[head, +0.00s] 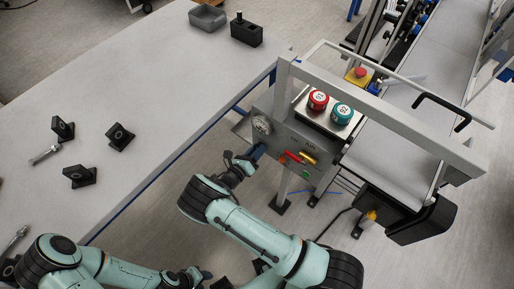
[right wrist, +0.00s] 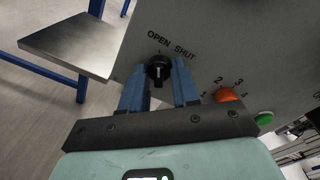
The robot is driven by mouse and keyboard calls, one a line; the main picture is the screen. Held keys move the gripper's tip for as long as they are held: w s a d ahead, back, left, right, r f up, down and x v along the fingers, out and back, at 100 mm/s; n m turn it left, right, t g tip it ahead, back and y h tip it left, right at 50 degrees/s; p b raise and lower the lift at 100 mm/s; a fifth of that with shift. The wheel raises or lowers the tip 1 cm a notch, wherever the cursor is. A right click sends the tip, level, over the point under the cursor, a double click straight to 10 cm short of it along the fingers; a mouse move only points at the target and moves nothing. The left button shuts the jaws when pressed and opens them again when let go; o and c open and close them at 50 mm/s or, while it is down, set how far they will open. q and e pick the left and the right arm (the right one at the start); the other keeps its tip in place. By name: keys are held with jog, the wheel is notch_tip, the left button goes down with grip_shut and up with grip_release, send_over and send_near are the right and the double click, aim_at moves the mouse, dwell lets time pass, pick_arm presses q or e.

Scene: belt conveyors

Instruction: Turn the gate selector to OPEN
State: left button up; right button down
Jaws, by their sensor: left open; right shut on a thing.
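The gate selector is a round black knob (right wrist: 159,68) on a grey panel, under the printed words OPEN and SHUT in the right wrist view. Its white mark looks near upright, between the two words. My right gripper (right wrist: 160,88) has its blue fingers on either side of the knob and is shut on it. In the head view this gripper (head: 253,155) is at the left part of the panel (head: 283,136), and the knob is hidden. My left gripper (head: 203,275) is open, low in the head view, away from the panel.
A white rail frame (head: 390,115) stands before the conveyor (head: 440,60). A long table (head: 130,80) lies left.

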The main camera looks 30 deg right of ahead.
pick_arm(q)
jog(key=shift+w+r, duration=0.15)
jog(key=shift+r, duration=0.1)
pick_arm(e)
jog(key=shift+n, duration=0.3)
jog(key=c, duration=0.8)
grip_release()
jog(key=shift+c, duration=0.2)
pick_arm(q)
jog(key=shift+s+f+b, duration=0.3)
jog(key=shift+f+b, duration=0.05)
jog(key=shift+f, duration=0.15)
jog(key=shift+s+f+b, duration=0.25)
jog(key=shift+f+b, duration=0.05)
jog(key=shift+f, duration=0.15)
pick_arm(e)
jog(key=v, duration=1.3)
jog(key=shift+a, duration=0.2)
jog(key=shift+s, duration=0.1)
